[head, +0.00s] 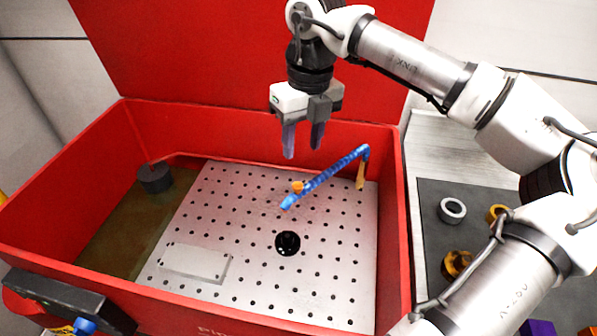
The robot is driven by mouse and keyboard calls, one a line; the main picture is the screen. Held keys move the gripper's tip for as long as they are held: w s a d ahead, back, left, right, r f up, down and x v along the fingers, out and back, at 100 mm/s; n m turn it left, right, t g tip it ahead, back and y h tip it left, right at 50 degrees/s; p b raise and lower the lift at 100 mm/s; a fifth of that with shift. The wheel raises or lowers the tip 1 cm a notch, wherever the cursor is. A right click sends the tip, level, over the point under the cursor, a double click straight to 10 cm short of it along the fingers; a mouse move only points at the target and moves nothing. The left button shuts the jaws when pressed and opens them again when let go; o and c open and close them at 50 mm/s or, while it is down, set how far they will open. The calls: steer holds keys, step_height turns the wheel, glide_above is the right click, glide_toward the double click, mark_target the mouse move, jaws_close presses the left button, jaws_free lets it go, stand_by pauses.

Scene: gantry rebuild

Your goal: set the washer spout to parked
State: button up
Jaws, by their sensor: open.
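The washer spout (335,173) is a blue segmented hose with an orange collar near its lower left end. It rises from an orange fitting (361,172) at the right rear of the red parts washer (409,240) and slopes down to the left. Its tip hangs over the perforated metal shelf (215,218). My gripper (302,150) is open and empty. Its fingers point down above and behind the spout, near the washer's rear wall, and appear apart from it. No parked mark shows in view.
A black knob-like part (287,243) and a pale flat plate (194,262) lie on the shelf. A dark cylinder (155,178) stands at the left. On the right, a dark mat (440,185) holds a silver ring (452,210) and orange parts (457,264). The red lid stands raised behind.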

mark_target(297, 184)
steer(key=f, duration=0.6)
steer(key=f+p, duration=0.1)
steer(key=f, duration=0.2)
steer(key=shift+s+a, duration=0.15)
steer(key=shift+a, duration=0.2)
jaws_close()
